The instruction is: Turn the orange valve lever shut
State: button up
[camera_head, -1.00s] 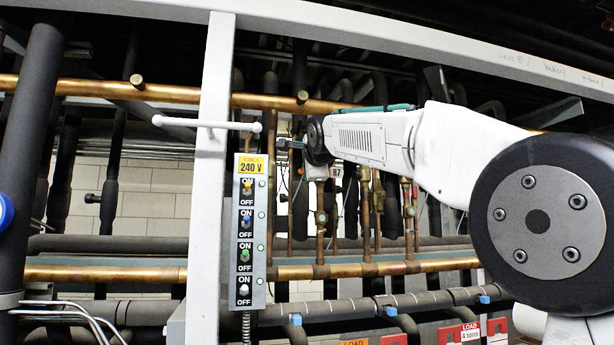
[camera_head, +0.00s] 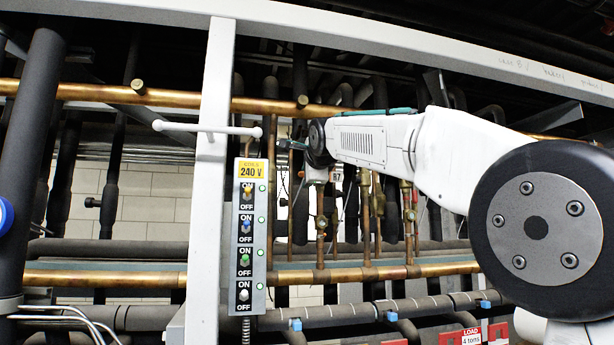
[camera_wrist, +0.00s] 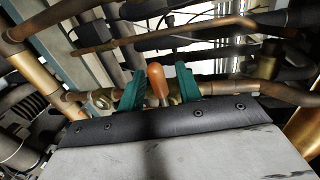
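The orange valve lever (camera_wrist: 155,73) shows in the wrist view, its rounded orange end between the two green fingers of my gripper (camera_wrist: 160,88). The fingers stand apart, with a visible gap on each side of the lever. The lever's lower part goes down behind the dark edge of the gripper body. A brass fitting (camera_wrist: 190,94) shows behind the right finger. In the head view my gripper (camera_head: 290,145) is small at the end of my arm, near the upright copper pipes, and the lever cannot be made out there.
A 240 V switch box (camera_head: 249,225) hangs beside a white post (camera_head: 208,160), left of my gripper. A white bar handle (camera_head: 205,128) sticks out from the post. Copper pipes (camera_head: 390,271) and dark insulated pipes (camera_head: 350,312) run close around the arm.

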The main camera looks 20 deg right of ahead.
jog(key=v, duration=0.7)
jog(key=shift+s, duration=0.35)
jog(key=shift+r, duration=0.1)
